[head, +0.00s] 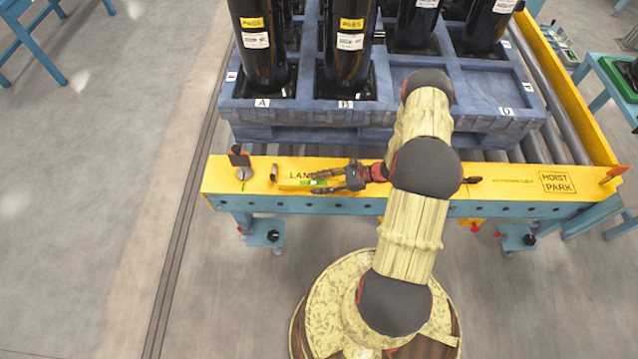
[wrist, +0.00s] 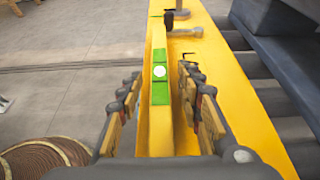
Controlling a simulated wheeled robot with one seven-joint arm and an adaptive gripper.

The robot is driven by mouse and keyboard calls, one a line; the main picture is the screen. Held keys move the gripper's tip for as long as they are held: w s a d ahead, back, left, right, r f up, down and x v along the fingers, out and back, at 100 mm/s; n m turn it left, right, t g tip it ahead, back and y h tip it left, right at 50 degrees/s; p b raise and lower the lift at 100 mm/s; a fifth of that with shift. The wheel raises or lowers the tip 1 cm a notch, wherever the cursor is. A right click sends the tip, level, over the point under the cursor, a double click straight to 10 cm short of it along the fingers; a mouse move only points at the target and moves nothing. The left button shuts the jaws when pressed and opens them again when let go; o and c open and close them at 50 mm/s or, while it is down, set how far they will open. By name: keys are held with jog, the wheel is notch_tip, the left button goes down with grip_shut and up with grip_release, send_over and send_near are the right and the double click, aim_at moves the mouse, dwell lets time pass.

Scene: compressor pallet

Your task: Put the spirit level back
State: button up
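The spirit level (wrist: 160,72) is a narrow yellow bar with green panels and a white round spot on top. It lies lengthwise on the yellow beam and also shows in the head view (head: 290,184), partly hidden by my gripper. My gripper (wrist: 159,78) is open, with one finger on each side of the level and a visible gap to each. In the head view my gripper (head: 326,180) is low over the beam, pointing left along it. I cannot tell whether the level rests fully on the beam.

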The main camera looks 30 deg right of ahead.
jog(key=shift+s+d+r, duration=0.15)
jog(key=shift+d+r, duration=0.05)
jog(key=shift+r, duration=0.15)
jog(key=p+v, duration=0.3)
jog(key=v, duration=0.8)
jog(key=shift+p, duration=0.35)
jog(key=shift+r, duration=0.15)
jog(key=w+a+r+n+g+h, duration=0.1)
jog(key=a+r+n+g+h, duration=0.15)
jog(key=a+r+n, duration=0.75)
jog(key=w+a+r+n+g+h, duration=0.15)
jog(key=r+g, duration=0.25)
jog(key=r, duration=1.4)
jog(key=s+a+r+n+t+h, duration=0.2)
jog(key=s+a+r+n, duration=0.3)
jog(key=s+r, duration=0.3)
jog(key=s+a+r+n+t+h, duration=0.2)
jog(key=s+a+r+n+h, duration=0.3)
jog(key=s+r+n, duration=0.3)
jog(key=shift+s+a+r+t, duration=0.35)
jog(key=shift+a+r, duration=0.5)
jog(key=shift+r, duration=1.55)
